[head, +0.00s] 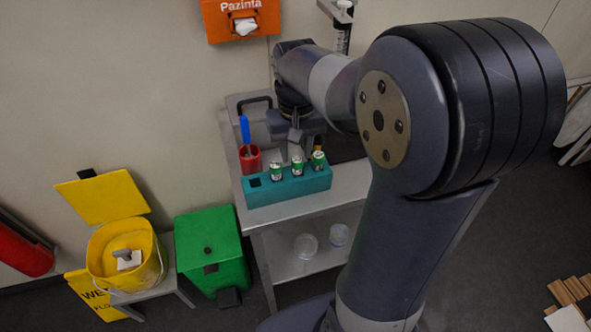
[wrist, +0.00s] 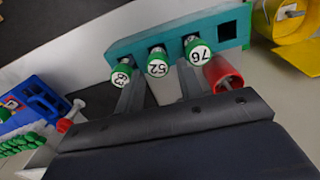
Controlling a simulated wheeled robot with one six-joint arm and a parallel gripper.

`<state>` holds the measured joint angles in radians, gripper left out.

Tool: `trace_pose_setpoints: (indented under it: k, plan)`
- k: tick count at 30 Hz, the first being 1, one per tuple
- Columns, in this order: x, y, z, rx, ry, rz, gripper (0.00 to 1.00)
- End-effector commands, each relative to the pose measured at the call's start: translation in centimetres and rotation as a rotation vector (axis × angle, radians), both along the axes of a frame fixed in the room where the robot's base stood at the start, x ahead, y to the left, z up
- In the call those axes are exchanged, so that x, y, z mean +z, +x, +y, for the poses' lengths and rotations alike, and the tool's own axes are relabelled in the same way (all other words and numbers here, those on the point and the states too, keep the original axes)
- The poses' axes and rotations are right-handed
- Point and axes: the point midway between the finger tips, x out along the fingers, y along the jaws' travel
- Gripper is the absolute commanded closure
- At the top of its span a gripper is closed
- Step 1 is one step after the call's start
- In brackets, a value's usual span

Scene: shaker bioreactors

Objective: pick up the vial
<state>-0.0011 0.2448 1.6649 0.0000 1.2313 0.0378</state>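Several vials could be the one meant; three with green caps stand in a teal rack (head: 290,192) on the bench. In the wrist view their white cap tops read 63 (wrist: 122,76), 52 (wrist: 157,66) and 76 (wrist: 199,53). The rack (wrist: 120,46) has one empty square slot at the end beside 76. My gripper (wrist: 160,86) is open, its two fingers apart with the middle vial, 52, seen beyond the gap between them. Nothing is held. In the head view my gripper (head: 296,142) is just behind the rack, above the bench.
A red cup (head: 251,163) with a blue-handled tool stands close to the rack's left end; it also shows in the wrist view (wrist: 220,72). A blue rack (wrist: 38,98) with green items lies at the wrist view's left. A yellow bucket (head: 126,280) and green bin (head: 208,256) stand left of the bench (head: 345,190).

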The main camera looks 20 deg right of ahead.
Motion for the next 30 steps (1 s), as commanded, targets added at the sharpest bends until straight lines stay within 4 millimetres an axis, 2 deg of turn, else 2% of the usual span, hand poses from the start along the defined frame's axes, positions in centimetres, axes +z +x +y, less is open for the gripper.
trace_pose_setpoints:
  k: [6, 15, 28, 30]
  plan:
    - [-3.1, -0.1, -0.1, 0.0, 0.0, 0.004, 0.64]
    - [-3.6, -0.1, -0.1, 0.0, 0.0, 0.0, 0.64]
    - [-3.6, -0.1, -0.1, 0.0, 0.0, 0.0, 1.0]
    - [-3.6, -0.1, -0.1, 0.0, 0.0, 0.0, 1.0]
